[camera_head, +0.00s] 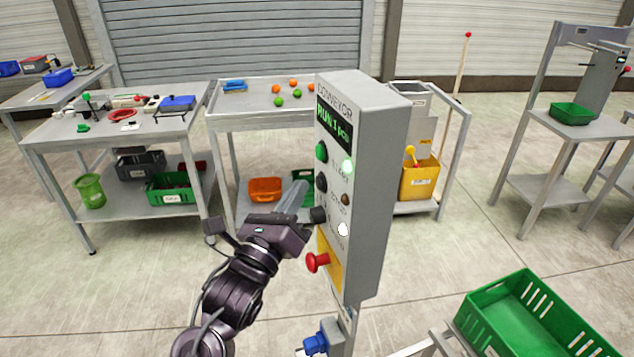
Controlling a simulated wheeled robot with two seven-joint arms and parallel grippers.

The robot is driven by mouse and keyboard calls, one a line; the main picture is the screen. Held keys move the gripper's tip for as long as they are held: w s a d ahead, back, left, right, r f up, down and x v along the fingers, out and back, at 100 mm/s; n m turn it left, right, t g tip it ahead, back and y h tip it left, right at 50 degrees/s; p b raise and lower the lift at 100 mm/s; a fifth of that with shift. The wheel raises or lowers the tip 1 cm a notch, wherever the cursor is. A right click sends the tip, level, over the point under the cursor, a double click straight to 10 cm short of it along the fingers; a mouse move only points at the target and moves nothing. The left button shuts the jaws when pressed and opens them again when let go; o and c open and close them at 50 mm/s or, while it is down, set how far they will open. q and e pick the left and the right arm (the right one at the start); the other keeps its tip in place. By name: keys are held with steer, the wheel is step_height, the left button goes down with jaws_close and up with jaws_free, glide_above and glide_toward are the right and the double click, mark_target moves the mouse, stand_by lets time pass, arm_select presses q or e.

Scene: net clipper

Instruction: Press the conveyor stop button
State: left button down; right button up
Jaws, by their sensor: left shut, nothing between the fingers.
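The grey conveyor control box (371,190) stands upright in the middle on a post. Its display (334,125) reads "RUN" with small text after it. Its left side carries a green button (321,152), a black button (320,183) below it, another dark knob (318,214), and a red mushroom button (317,262) on a yellow plate. The small labels are hard to read. My left gripper (300,188) is shut and empty, just left of the box, its fingers pointing up toward the black button. I cannot tell whether it touches. My right gripper is out of view.
A green crate (475,321) stands at lower right. Tables with parts (60,130) stand behind. The floor left of my arm is clear.

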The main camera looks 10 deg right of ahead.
arm_select(q)
steer(key=shift+d, duration=0.15)
steer(key=shift+w+d, duration=0.1)
steer(key=shift+d, duration=0.15)
steer(key=shift+w+d, duration=0.1)
steer(key=shift+d, duration=0.35)
stand_by(0.6)
steer(key=shift+a, duration=0.1)
steer(key=shift+s+a, duration=0.2)
steer(key=shift+a, duration=0.55)
steer(key=a, duration=0.2)
steer(key=s+a, duration=0.1)
steer(key=a, duration=0.2)
stand_by(0.4)
stand_by(0.4)
